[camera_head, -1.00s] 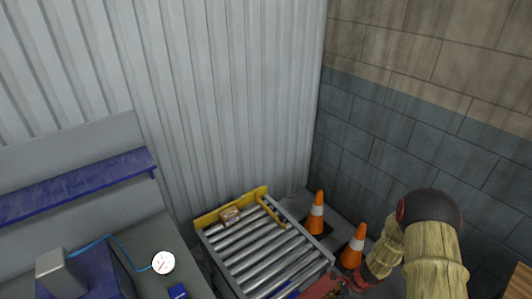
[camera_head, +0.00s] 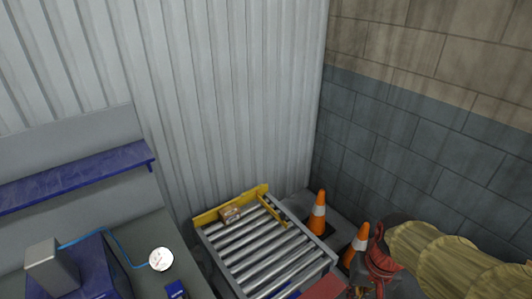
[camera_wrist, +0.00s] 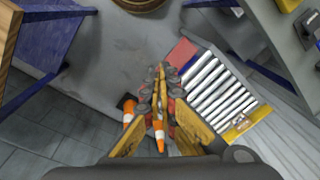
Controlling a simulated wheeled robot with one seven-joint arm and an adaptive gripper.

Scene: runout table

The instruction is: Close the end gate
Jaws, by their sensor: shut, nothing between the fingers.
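The roller table (camera_head: 262,262) has a yellow end wall (camera_head: 206,218) at its far end. A short yellow bar (camera_head: 271,210) runs from that end along the right side, over the rollers. A flat red panel (camera_head: 324,286) is at the near right; it also shows at the rollers' near end in the wrist view (camera_wrist: 182,52). I cannot tell which of these is the end gate. My gripper (camera_wrist: 160,68) is shut and empty, left of the red panel in the wrist view. In the head view the gripper's tips are not clear; its wrist partly hides the near cone.
A small brown carton (camera_head: 230,214) sits against the yellow end wall. Two orange cones (camera_head: 318,212) (camera_head: 357,246) stand right of the rollers, near the block wall. A grey bench with a blue shelf (camera_head: 75,178) and a round dial (camera_head: 161,259) is at left.

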